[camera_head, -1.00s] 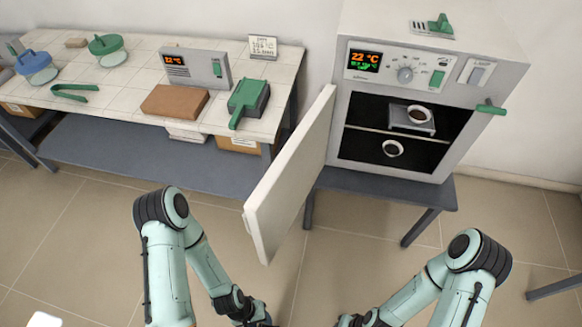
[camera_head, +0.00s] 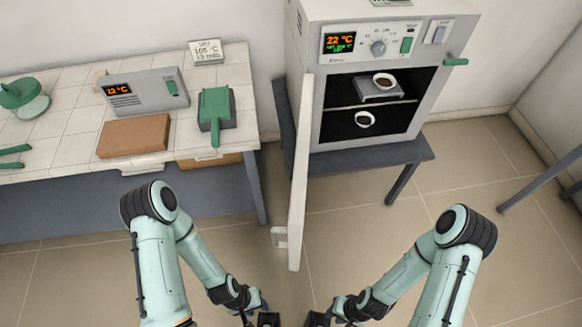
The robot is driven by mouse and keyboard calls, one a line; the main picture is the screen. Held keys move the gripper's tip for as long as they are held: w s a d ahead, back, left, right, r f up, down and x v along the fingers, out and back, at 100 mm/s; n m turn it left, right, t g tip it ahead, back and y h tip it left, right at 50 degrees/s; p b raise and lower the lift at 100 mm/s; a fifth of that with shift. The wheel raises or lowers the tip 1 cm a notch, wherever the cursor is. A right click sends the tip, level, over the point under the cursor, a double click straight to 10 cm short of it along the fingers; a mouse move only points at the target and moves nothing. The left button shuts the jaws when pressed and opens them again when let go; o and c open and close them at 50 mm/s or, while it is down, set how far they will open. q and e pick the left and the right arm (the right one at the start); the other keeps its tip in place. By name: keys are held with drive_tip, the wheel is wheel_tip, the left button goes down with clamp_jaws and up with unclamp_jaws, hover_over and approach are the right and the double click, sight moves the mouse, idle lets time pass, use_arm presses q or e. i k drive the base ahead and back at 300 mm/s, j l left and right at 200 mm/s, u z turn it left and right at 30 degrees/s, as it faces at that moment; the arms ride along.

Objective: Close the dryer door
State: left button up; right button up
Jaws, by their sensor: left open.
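The dryer (camera_head: 300,28) is a light grey box with a dark two-shelf chamber, at the upper middle. Its door (camera_head: 298,190) is hinged at the left of the opening and stands wide open, seen nearly edge-on and jutting towards me. A small pale latch piece (camera_head: 281,237) shows near its free end. My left gripper (camera_head: 257,319) is at the bottom edge, left of the door, apart from it and open. My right gripper (camera_head: 325,319) is at the bottom edge, right of the door and apart from it. Both fingertips are largely cut off by the frame.
A white dish (camera_head: 383,80) stands in the chamber on a small rack; another dish (camera_head: 364,119) is below. The dryer rests on a dark stand (camera_head: 345,165). Floor ahead is clear.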

sight(293, 231)
drive_tip(key=k+j+z, duration=0.1)
drive_tip(key=j+z, duration=0.15)
drive_tip(key=j, duration=0.2)
drive_tip(key=k+j+z, duration=0.1)
drive_tip(key=j+z, duration=0.15)
drive_tip(key=j, duration=0.2)
drive_tip(key=k, duration=0.25)
drive_tip(key=z, duration=0.2)
drive_tip(key=i+j, duration=0.05)
